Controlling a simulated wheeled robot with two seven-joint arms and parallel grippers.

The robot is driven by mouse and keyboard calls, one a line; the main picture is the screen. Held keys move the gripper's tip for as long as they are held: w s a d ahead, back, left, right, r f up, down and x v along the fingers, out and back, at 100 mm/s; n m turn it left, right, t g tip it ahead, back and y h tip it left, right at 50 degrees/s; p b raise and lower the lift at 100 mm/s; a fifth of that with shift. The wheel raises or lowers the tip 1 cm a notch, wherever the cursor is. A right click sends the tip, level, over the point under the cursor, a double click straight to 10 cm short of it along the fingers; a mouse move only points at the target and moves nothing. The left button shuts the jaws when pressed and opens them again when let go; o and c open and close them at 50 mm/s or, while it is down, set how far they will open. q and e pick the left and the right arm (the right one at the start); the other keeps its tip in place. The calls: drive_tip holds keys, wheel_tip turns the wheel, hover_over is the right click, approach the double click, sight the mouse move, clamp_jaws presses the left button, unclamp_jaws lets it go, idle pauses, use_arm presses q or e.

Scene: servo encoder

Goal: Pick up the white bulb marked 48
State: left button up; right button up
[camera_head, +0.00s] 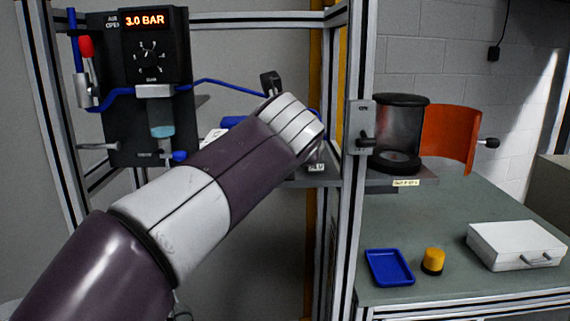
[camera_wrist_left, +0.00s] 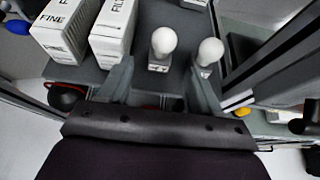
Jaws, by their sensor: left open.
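Two white bulbs stand upright on small labelled bases on a grey shelf in the left wrist view: one bulb (camera_wrist_left: 163,42) near the middle and another bulb (camera_wrist_left: 210,52) to its right. The base labels are too small to read, so I cannot tell which is marked 48. My left gripper (camera_wrist_left: 161,68) is open, its fingers pointing toward the shelf. The middle bulb shows between the fingertips, and the other lies by the right finger. Nothing is held. In the head view my left arm hides the gripper and most of the shelf. My right gripper is not in view.
White boxes (camera_wrist_left: 65,28) stand left of the bulbs. Frame posts (camera_head: 352,150) rise beside my arm. A pressure panel (camera_head: 150,70) is at left. The green bench (camera_head: 460,205) holds a blue tray (camera_head: 389,268), a yellow knob (camera_head: 433,259) and a white case (camera_head: 515,243).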

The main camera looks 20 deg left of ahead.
use_arm(q)
drive_tip(key=p+x, duration=0.2)
drive_tip(key=x, duration=0.3)
drive_tip(key=shift+w+a, duration=0.15)
drive_tip(key=shift+w, duration=0.05)
drive_tip(key=shift+w+f, duration=0.15)
drive_tip(key=shift+d, duration=0.3)
drive_tip(key=shift+c, duration=1.2)
drive_tip(key=shift+s, duration=0.25)
drive_tip(key=c, duration=0.9)
drive_tip(key=shift+a, duration=0.15)
drive_tip(key=shift+w, duration=0.1)
